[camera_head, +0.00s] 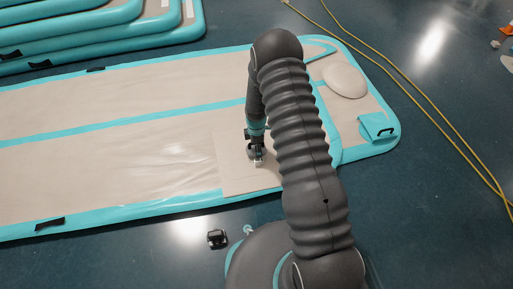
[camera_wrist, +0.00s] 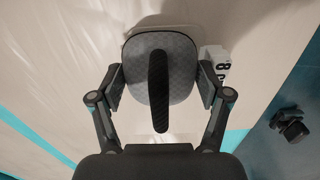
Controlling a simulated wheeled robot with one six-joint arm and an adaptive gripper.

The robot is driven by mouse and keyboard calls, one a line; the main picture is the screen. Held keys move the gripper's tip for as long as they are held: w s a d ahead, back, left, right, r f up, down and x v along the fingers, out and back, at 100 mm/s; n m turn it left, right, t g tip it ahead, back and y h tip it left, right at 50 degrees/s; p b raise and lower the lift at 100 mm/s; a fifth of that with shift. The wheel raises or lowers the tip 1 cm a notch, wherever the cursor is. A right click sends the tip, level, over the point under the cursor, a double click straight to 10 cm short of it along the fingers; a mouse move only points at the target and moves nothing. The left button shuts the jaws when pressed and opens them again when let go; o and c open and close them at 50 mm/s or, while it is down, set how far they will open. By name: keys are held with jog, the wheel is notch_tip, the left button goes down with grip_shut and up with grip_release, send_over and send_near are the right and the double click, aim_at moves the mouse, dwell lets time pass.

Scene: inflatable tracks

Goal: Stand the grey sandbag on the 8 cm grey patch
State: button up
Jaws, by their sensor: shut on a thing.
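The grey sandbag (camera_wrist: 182,68), rounded with a black strap handle (camera_wrist: 159,90), is between the two fingers of my gripper (camera_wrist: 160,80) in the wrist view. The fingers are shut on its sides. In the head view my gripper (camera_head: 256,151) is low over a pale square panel (camera_head: 232,180) on the mat, and the bag is mostly hidden. A white label (camera_wrist: 216,64) with a black "8" shows just right of the bag. A pale rounded edge (camera_wrist: 130,32) shows behind the bag. I cannot tell the grey patch's outline or whether the bag touches it.
The long beige inflatable track (camera_head: 90,120) has turquoise edges. A pale rounded disc (camera_head: 345,80) lies at its right end. Stacked mats (camera_head: 100,30) are at the back left. A small black object (camera_head: 216,238) is on the floor in front. Yellow cables (camera_head: 430,105) cross the right floor.

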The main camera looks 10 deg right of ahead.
jog(key=o, duration=1.7)
jog(key=shift+f, duration=0.1)
jog(key=shift+c, duration=0.2)
notch_tip(320, 180, up, 12)
jog(key=shift+r+p, duration=0.1)
jog(key=shift+p, duration=0.85)
jog(key=s+r+m+t, duration=0.1)
jog(key=s+r+m, duration=0.35)
jog(key=r, duration=0.95)
jog(key=s+r+m+t, duration=0.2)
jog(key=s+r+m, duration=0.25)
jog(key=r, duration=0.85)
jog(key=s+r+m+t, duration=0.1)
jog(key=s+r+m, duration=0.3)
jog(key=s, duration=0.7)
jog(key=s+r+m+t, duration=0.1)
jog(key=s+r+m, duration=0.3)
jog(key=s+r, duration=0.3)
jog(key=shift+s+r+m+t, duration=0.3)
jog(key=shift+s, duration=2.45)
